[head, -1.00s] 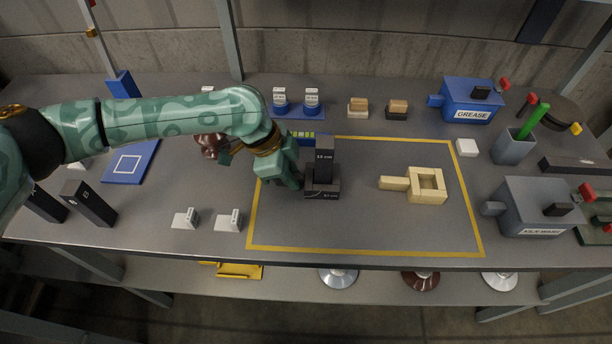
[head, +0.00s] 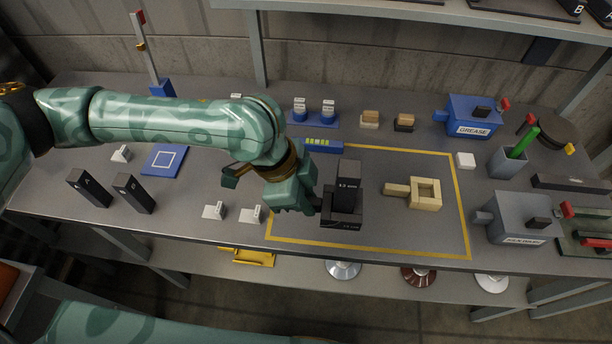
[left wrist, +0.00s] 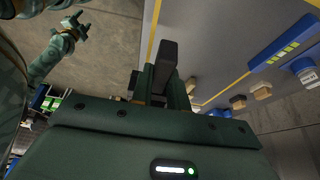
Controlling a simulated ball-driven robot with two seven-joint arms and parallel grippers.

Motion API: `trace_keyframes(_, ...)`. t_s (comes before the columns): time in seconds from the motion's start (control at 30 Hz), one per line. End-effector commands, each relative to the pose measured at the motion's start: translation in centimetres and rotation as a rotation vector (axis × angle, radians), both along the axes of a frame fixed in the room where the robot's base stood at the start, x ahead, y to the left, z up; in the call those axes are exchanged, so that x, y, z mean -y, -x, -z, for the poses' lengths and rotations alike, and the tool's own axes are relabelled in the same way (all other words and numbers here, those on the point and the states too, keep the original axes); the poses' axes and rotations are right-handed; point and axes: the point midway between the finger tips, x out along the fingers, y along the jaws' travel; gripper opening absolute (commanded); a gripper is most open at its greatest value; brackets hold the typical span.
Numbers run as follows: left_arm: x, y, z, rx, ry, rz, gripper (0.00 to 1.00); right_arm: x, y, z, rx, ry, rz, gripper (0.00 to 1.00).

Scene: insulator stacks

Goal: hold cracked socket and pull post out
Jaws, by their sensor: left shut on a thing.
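A dark socket (head: 343,222) stands inside the yellow outline on the table, and a dark upright post (head: 348,172) rises from it. No crack can be made out at this size. My left gripper (head: 314,204) is low at the socket's left side, shut on it; the fingers hide the part held. In the left wrist view a dark block (left wrist: 167,58) shows between and beyond the fingertips. My right gripper (left wrist: 75,22) shows small at the upper left of the left wrist view, away from the socket; its jaws are too small to read.
A tan socket-shaped piece (head: 424,194) lies to the right inside the outline. A green-lit blue strip (head: 322,146) is behind the socket. Two small white-labelled blocks (head: 213,211) (head: 251,215) are left of the outline. The front of the outlined area is clear.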

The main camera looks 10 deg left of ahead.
Motion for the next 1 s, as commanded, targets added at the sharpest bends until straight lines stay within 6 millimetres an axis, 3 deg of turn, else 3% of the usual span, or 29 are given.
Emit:
trace_keyframes(0.13,0.1,1.0,-0.6,0.001,0.002,0.001,0.00,0.0,-0.1,-0.5,0.003,0.000,0.000,0.53)
trace_keyframes(0.47,0.1,1.1,-0.5,0.001,0.002,-0.001,0.00,0.0,-0.1,-0.4,0.003,0.000,0.000,0.53)
trace_keyframes(1.0,0.0,-0.8,1.2,0.001,0.002,0.000,0.00,0.0,0.0,0.2,-0.001,-0.001,0.000,0.53)
